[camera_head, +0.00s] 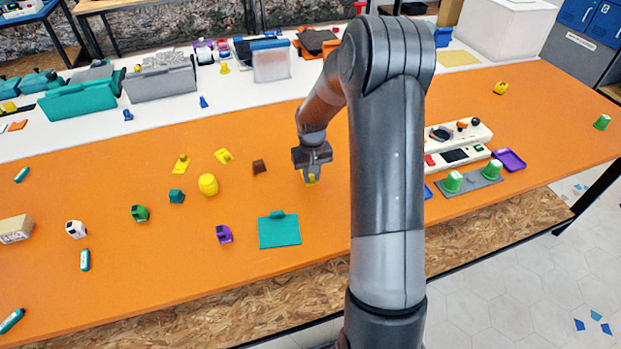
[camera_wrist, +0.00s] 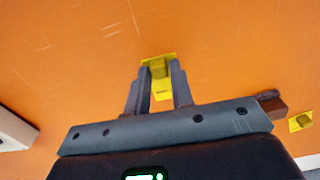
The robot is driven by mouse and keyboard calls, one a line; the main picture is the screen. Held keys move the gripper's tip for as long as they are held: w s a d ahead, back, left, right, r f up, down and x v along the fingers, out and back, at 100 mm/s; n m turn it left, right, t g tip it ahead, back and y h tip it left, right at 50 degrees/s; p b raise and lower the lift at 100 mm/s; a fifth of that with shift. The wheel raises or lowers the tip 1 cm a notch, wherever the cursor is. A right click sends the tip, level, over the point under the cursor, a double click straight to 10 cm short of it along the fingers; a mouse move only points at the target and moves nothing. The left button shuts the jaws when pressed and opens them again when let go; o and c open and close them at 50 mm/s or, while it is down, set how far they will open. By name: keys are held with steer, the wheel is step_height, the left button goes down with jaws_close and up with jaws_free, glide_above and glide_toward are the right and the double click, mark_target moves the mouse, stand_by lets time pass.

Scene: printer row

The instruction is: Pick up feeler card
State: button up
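The feeler card (camera_wrist: 161,91) is a small flat yellow plate with a raised block on it. In the wrist view its block sits between my two fingertips, and the plate shows around and between the fingers. My gripper (camera_wrist: 160,72) is closed in on the sides of the block. In the head view my gripper (camera_head: 311,171) points down over the orange table, and only a small yellow part of the card (camera_head: 311,179) shows below it. Any gap between card and table is hard to tell.
Similar yellow pieces (camera_head: 181,164) and (camera_head: 224,156) lie to the left, with a brown block (camera_head: 259,167) nearer. A yellow barrel-shaped piece (camera_head: 208,184), a teal plate (camera_head: 279,230) and a purple piece (camera_head: 224,234) lie around. A white panel (camera_head: 455,145) stands right.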

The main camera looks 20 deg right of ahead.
jaws_close()
steer(key=shift+r, duration=0.1)
